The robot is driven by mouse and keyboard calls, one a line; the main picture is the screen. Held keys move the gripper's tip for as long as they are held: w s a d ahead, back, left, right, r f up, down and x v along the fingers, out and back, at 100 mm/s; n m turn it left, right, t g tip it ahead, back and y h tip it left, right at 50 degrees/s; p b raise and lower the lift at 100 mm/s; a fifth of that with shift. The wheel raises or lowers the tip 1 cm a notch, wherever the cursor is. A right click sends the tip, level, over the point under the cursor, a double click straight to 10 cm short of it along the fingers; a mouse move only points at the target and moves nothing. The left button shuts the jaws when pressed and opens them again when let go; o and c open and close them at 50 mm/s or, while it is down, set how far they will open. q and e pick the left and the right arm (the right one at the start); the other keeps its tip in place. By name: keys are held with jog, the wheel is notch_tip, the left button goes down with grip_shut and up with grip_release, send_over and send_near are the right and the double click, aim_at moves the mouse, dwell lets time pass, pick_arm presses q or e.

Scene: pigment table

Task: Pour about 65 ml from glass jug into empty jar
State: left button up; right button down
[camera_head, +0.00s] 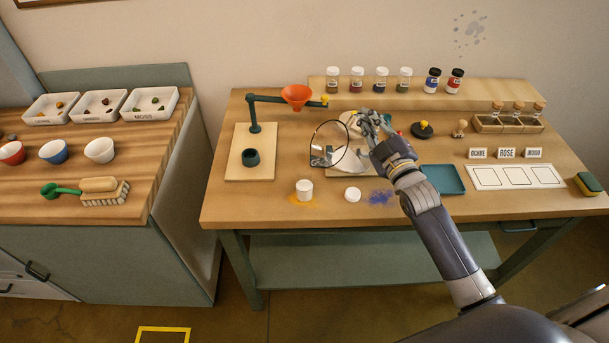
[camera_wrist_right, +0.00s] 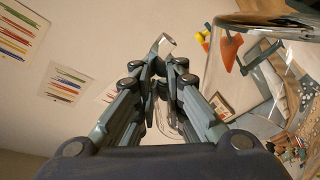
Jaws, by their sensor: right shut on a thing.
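My right gripper (camera_head: 366,120) is shut on the glass jug (camera_head: 346,143), near its right side, and holds it over the middle of the table. The jug is clear; its round rim faces the head camera, so it looks tilted. Its contents cannot be made out. In the right wrist view the jug's clear wall (camera_wrist_right: 226,70) fills the upper right, beside the closed fingers (camera_wrist_right: 163,62). A small white jar (camera_head: 304,191) stands near the front edge, left of a loose white lid (camera_head: 352,194); whether it is the empty jar is unclear. My left gripper is out of view.
Several capped jars (camera_head: 381,79) line the back shelf. A blue tray (camera_head: 443,180) lies right of my arm. Yellow and blue powder marks the front area.

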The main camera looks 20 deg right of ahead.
jog(key=shift+d+r, duration=0.1)
dwell(0.5)
jog(key=shift+d+m, duration=0.2)
jog(key=shift+m, duration=0.2)
jog(key=w+d+f+m+g+h+p, duration=0.1)
jog(key=d+f+m, duration=0.3)
jog(key=m, duration=0.5)
jog(key=shift+d+f+m+p, duration=0.35)
jog(key=shift+d+f+m, duration=0.05)
jog(key=shift+d, duration=1)
jog(key=shift+w, duration=0.1)
